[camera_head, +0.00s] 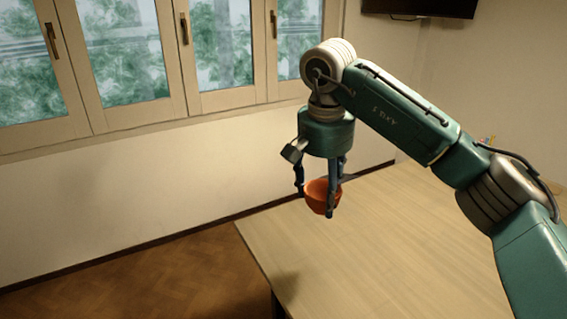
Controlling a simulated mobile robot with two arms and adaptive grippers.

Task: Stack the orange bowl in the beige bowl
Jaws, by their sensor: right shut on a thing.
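My right gripper (316,202) points down over the far left part of the table and is shut on the orange bowl (318,194). The orange bowl looks held above the table top, one finger in front of it and one at its left side; the exact height is hard to tell. The beige bowl is not visible in this view. My left gripper is not in view.
The wooden table (380,250) is bare across its visible front and middle. Its left edge drops to a brown floor (170,280). Small colourful items (487,141) show behind my right arm. A wall with windows (120,55) stands behind.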

